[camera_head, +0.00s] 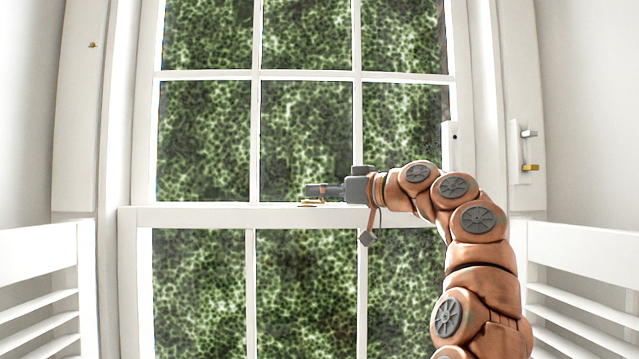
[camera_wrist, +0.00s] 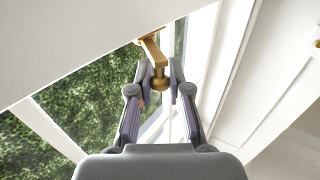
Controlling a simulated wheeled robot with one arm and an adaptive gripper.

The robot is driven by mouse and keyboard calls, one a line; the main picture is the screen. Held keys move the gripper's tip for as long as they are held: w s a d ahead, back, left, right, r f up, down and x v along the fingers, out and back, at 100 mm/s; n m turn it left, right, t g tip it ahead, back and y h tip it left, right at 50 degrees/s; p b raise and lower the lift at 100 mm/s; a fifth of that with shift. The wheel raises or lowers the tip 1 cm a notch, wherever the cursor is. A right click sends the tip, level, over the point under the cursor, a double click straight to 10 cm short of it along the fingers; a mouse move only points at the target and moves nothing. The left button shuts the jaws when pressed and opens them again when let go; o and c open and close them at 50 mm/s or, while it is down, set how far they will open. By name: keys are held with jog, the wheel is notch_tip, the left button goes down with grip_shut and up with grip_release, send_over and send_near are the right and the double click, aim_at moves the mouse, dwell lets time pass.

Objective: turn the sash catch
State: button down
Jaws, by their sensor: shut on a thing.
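The brass sash catch (camera_head: 312,204) sits on the meeting rail (camera_head: 230,216) of the window, near its middle. In the wrist view the catch's arm (camera_wrist: 153,50) runs from its mount at the top down to a rounded knob. My gripper (camera_head: 308,190) reaches in from the right, just above the rail. In the wrist view my gripper (camera_wrist: 158,82) has its two fingertips on either side of the knob and is shut on it. In the head view the fingers hide part of the catch.
White slatted shutters (camera_head: 40,290) stand low at the left, with matching ones (camera_head: 580,290) at the right. A plate with metal fittings (camera_head: 522,150) is on the right frame. A small brass knob (camera_head: 92,45) is on the left frame. Green foliage shows through the panes.

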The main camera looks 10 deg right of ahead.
jog(key=n+g+y+p, duration=0.1)
jog(key=p, duration=0.3)
jog(key=d+n+g+y+p, duration=0.1)
jog(key=g+p, duration=0.1)
jog(key=p, duration=0.2)
jog(key=w+n+g+y+p, duration=0.1)
jog(key=n+g+y+p, duration=0.1)
jog(key=p, duration=0.2)
jog(key=shift+w+d+r, duration=0.1)
jog(key=shift+d+r, duration=0.05)
jog(key=shift+d, duration=0.25)
jog(key=shift+n+g+y+p, duration=0.3)
jog(key=shift+n+g+p, duration=0.2)
jog(key=shift+g+p, duration=0.2)
jog(key=c, duration=1.1)
grip_release()
jog(key=shift+a+f+m+t+h+b, duration=0.25)
jog(key=shift+f+m+t+h+b, duration=0.35)
jog(key=shift+b, duration=1.1)
jog(key=t+b, duration=0.1)
jog(key=m+b, duration=0.1)
jog(key=b, duration=0.1)
jog(key=shift+s+a+r+t+b, duration=0.2)
jog(key=shift+s+t+b, duration=0.1)
jog(key=shift+s+t, duration=0.1)
